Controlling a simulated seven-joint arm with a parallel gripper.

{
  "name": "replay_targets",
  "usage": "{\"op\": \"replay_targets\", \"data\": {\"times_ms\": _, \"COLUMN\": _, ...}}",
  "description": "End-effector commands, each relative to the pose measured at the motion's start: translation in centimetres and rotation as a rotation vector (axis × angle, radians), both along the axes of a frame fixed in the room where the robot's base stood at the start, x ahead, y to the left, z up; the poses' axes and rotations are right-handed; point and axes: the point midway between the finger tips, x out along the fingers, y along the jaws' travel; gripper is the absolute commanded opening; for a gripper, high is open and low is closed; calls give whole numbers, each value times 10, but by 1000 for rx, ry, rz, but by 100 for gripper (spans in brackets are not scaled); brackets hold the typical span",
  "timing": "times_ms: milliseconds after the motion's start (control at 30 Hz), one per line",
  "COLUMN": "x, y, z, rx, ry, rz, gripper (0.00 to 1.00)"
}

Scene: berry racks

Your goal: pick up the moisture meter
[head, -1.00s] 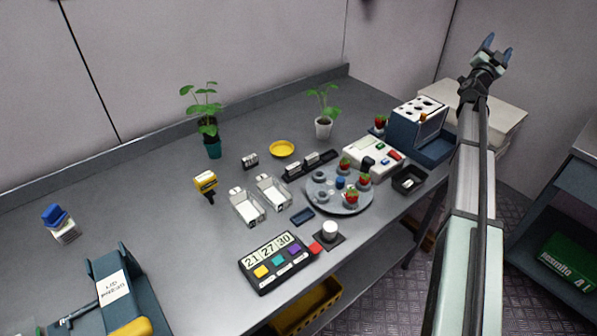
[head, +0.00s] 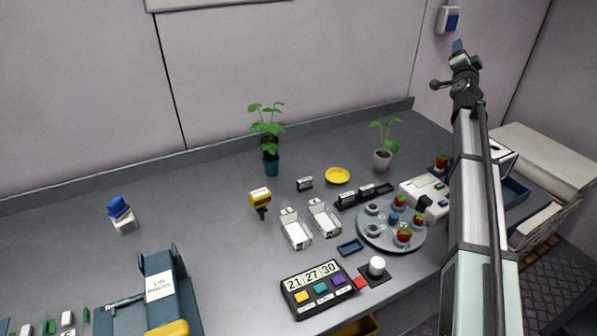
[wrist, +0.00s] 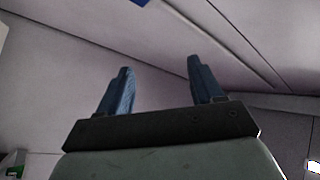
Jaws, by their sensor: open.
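The moisture meter appears to be the yellow handheld device (head: 260,197) with a pale display and a dark lower end. It is on the grey bench, left of two clear trays and in front of the teal-potted plant. Nothing touches it. My gripper (head: 459,47) is raised high at the upper right of the head view, far from the meter and well above the bench. In the wrist view my gripper (wrist: 158,70) has its two blue fingers apart with nothing between them, facing bare wall. The meter is not in the wrist view.
Clear trays (head: 296,229), a yellow dish (head: 337,175), a round grey platter (head: 376,236) with strawberries and a timer box (head: 316,287) stand right of the meter. A teal-potted plant (head: 270,160) rises behind it. The bench (head: 200,212) left of the meter is clear.

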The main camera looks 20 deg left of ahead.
Motion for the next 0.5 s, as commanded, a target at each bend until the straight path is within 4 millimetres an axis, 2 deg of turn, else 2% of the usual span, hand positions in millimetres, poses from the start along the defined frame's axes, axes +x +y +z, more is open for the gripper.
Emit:
{"op": "replay_targets", "data": {"times_ms": 33, "x": -6, "y": 43, "z": -4, "rx": 8, "ry": 48, "rz": 82, "gripper": 66}}
{"op": "replay_targets", "data": {"times_ms": 200, "x": -33, "y": 168, "z": -30, "rx": 38, "ry": 263, "rz": 328, "gripper": 66}}
{"op": "replay_targets", "data": {"times_ms": 300, "x": -60, "y": 232, "z": -47, "rx": 49, "ry": 406, "rz": 442, "gripper": 66}}
{"op": "replay_targets", "data": {"times_ms": 367, "x": -80, "y": 268, "z": -58, "rx": 52, "ry": 497, "rz": 499, "gripper": 66}}
{"op": "replay_targets", "data": {"times_ms": 500, "x": -133, "y": 340, "z": -84, "rx": 55, "ry": 723, "rz": 594, "gripper": 66}}
